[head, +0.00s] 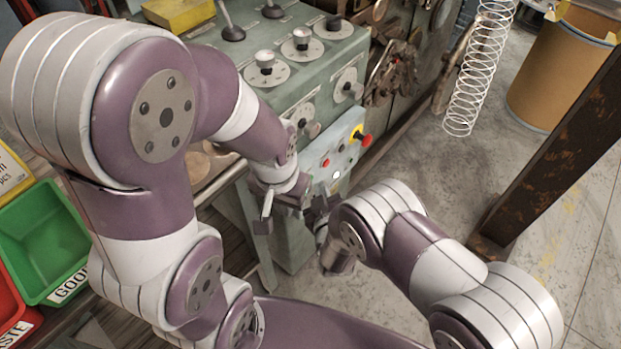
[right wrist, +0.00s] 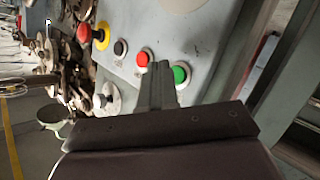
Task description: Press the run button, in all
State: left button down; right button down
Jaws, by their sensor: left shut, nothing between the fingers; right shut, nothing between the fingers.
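The grey control panel (head: 345,152) on the machine's front carries the buttons. In the right wrist view a green button (right wrist: 181,73), a red button (right wrist: 144,59) and a black button (right wrist: 120,48) sit in a row. In the head view the red button (head: 326,163) shows, and I cannot make out the green one. My right gripper (head: 316,204) is shut and empty before the panel. In the right wrist view its fingertips (right wrist: 160,68) appear between the red and green buttons; contact cannot be told. My left gripper (head: 265,217) is shut and empty, left of the right one.
Knobs (head: 302,40) stand on the machine top. A wire coil (head: 485,60) hangs at right, near a rusty post (head: 550,150). A green bin (head: 42,240) is at left.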

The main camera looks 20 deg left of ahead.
jog(key=shift+a, duration=0.1)
dwell(0.6)
jog(key=shift+w+a, duration=0.15)
jog(key=shift+a, duration=0.15)
